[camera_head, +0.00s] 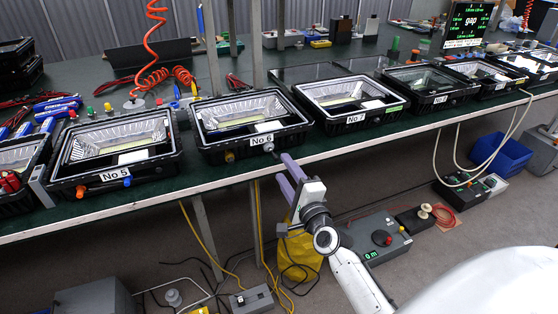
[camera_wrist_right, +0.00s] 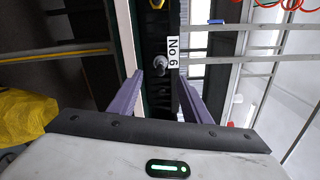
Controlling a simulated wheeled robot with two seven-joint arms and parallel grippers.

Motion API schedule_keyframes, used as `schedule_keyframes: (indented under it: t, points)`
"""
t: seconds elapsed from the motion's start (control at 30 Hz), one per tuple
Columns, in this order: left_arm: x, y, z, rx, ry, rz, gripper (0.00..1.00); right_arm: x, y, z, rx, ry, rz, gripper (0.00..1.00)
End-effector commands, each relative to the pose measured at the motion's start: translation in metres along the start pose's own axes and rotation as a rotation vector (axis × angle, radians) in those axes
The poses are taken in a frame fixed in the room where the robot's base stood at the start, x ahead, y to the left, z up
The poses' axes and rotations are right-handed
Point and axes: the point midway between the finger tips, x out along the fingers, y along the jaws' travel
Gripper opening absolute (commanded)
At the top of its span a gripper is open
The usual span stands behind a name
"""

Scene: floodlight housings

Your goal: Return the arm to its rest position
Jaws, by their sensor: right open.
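My right gripper (camera_head: 288,176) is at the front edge of the bench, in front of the housing marked No 6 (camera_head: 251,118). Its two purple fingers are apart with nothing held between them. In the right wrist view the open fingers (camera_wrist_right: 161,95) point toward the No 6 label (camera_wrist_right: 173,52) and a grey knob (camera_wrist_right: 160,70) on the housing's front. The fingers look apart from the housing, though the exact gap is hard to tell. In the head view an orange-yellow knob (camera_head: 230,156) sits on the housing's front left. My left gripper is not in view.
Housings No 5 (camera_head: 115,155) and No 7 (camera_head: 350,98) flank No 6 along the dark green bench (camera_head: 215,171). Below are a yellow bag (camera_head: 301,255), a grey control box (camera_head: 377,240) and loose cables. A blue bin (camera_head: 500,153) stands at the right.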

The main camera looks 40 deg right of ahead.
Motion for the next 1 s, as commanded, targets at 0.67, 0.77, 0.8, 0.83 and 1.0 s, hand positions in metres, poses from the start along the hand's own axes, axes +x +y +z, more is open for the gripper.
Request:
schedule_keyframes:
  t: [0.67,0.77,0.8,0.83,1.0]
  points:
    - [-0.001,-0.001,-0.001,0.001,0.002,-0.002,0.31,-0.016,0.000,0.001,0.001,-0.001,0.000,0.44]
    - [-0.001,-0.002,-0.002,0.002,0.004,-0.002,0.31,-0.017,0.003,0.002,-0.016,-0.007,0.007,0.44]
    - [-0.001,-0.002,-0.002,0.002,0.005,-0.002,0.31,-0.021,0.007,0.006,-0.046,-0.018,0.019,0.44]
    - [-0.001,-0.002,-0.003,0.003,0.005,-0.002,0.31,-0.024,0.013,0.010,-0.083,-0.033,0.034,0.44]
    - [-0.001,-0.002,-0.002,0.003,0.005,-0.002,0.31,-0.076,0.076,0.053,-0.509,-0.212,0.184,0.44]
